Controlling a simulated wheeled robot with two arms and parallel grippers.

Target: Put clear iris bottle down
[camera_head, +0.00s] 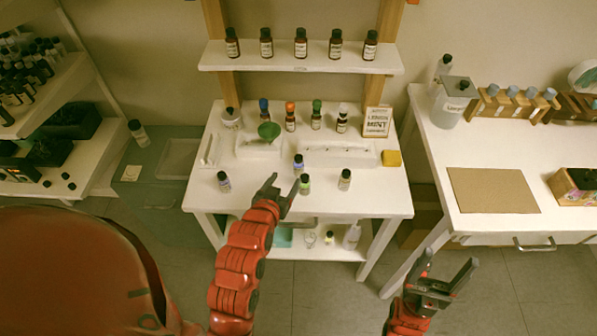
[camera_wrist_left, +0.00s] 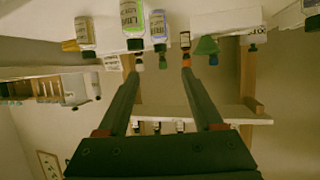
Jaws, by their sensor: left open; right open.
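Several small clear bottles with dark caps stand upright on the white table. One has a blue-violet label (camera_head: 298,167), one green (camera_head: 304,187), one cream (camera_head: 345,181), and one blue-grey (camera_head: 224,183) stands apart at the left. I cannot read which is iris. My left gripper (camera_head: 285,183) is open and empty at the front edge, just left of the green-label bottle. The upside-down left wrist view shows the open fingers (camera_wrist_left: 161,72), the green-label bottle (camera_wrist_left: 132,28) and the blue-violet-label bottle (camera_wrist_left: 158,30). My right gripper (camera_head: 450,268) is open and empty, below the right table.
A back row of capped bottles (camera_head: 290,121), a green funnel (camera_head: 269,131), a lettered sign (camera_head: 377,121) and a yellow block (camera_head: 392,158) are on the table. A shelf (camera_head: 300,63) with brown bottles is above.

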